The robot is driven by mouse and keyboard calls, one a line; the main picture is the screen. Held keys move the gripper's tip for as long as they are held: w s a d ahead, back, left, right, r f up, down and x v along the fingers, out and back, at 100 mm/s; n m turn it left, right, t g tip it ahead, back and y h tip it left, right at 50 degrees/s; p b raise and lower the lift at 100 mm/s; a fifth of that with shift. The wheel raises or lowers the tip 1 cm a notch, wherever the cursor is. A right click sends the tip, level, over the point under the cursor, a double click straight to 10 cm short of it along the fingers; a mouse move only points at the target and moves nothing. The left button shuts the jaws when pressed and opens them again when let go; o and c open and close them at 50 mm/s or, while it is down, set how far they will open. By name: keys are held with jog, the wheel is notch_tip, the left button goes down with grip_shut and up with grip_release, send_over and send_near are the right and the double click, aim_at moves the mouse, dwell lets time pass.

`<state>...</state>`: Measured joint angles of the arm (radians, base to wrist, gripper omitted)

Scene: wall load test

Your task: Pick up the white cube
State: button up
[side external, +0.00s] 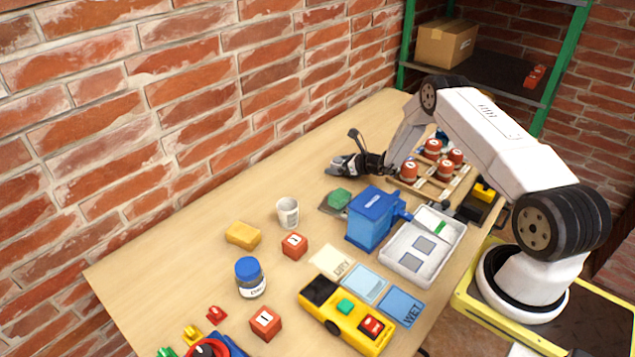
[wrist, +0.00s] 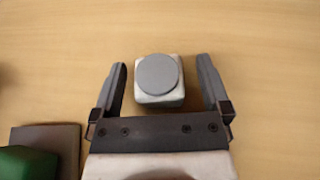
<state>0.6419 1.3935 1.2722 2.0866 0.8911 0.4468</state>
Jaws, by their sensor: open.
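The white cube (wrist: 160,99) lies on the wooden table in the wrist view, with a round grey disc (wrist: 158,74) on its top face. My gripper (wrist: 160,70) is open, with one finger to the left of the cube and one to the right. A gap shows on each side, so neither finger appears to touch it. In the side external view my gripper (side external: 346,166) is low over the table near the brick wall. The cube cannot be made out clearly there behind the dark fingers.
A green lump (side external: 339,198) on a dark plate (wrist: 66,140) sits close by. A blue box (side external: 370,222), white tray (side external: 447,240) and a wooden rack with red-brown pots (side external: 410,170) stand nearby. A white cup (side external: 288,212) is farther left.

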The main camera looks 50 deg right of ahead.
jog(key=shift+w+f, duration=0.2)
jog(key=shift+w, duration=0.25)
jog(key=shift+a, duration=0.1)
grip_shut()
